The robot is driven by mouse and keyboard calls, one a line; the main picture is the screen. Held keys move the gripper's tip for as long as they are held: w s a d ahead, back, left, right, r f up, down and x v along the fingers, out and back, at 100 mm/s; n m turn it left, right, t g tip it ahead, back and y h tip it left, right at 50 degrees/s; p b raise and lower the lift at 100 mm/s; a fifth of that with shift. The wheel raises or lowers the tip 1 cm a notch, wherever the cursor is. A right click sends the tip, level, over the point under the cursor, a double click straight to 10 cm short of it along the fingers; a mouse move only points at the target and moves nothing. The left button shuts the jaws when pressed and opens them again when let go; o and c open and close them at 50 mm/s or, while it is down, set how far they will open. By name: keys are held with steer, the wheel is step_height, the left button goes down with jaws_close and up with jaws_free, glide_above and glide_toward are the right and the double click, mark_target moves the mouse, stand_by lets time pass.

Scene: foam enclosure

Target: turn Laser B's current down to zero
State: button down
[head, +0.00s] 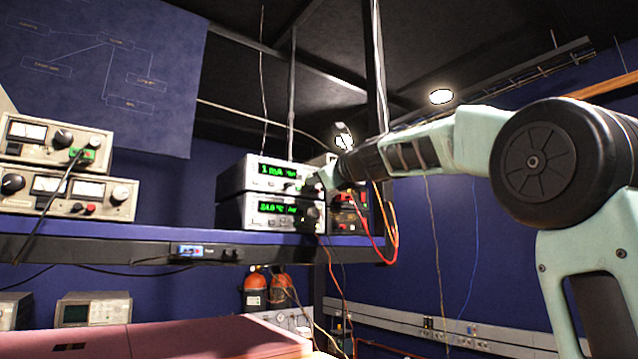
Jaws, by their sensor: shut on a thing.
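A silver-and-black driver unit (262,176) stands on the shelf, its green display (277,171) reading about 1 mA. A similar unit (262,212) sits directly beneath it, its display reading about 24.0 °C. My gripper (318,186) is at the right end of the upper unit's front, shut on a knob there. The knob itself is mostly hidden by the fingers. My arm comes in from the right. Any name label on the units is too small to read, so I cannot tell which is Laser B.
The blue shelf (160,238) carries beige metered supplies (60,193) at left. A dark unit (348,213) with red and orange cables stands right of the drivers, close under my arm. Orange cylinders (256,292) stand below. A vertical post (377,80) rises behind my wrist.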

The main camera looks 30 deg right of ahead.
steer(key=shift+n+b, duration=0.45)
steer(key=shift+n, duration=0.75)
steer(key=c, duration=1.2)
jaws_free()
steer(key=shift+c, duration=0.2)
steer(key=s+b, duration=0.5)
steer(key=s, duration=1.2)
steer(key=shift+s+d+f+b, duration=0.2)
steer(key=shift+d+f+b, duration=0.05)
steer(key=shift+d+b, duration=0.1)
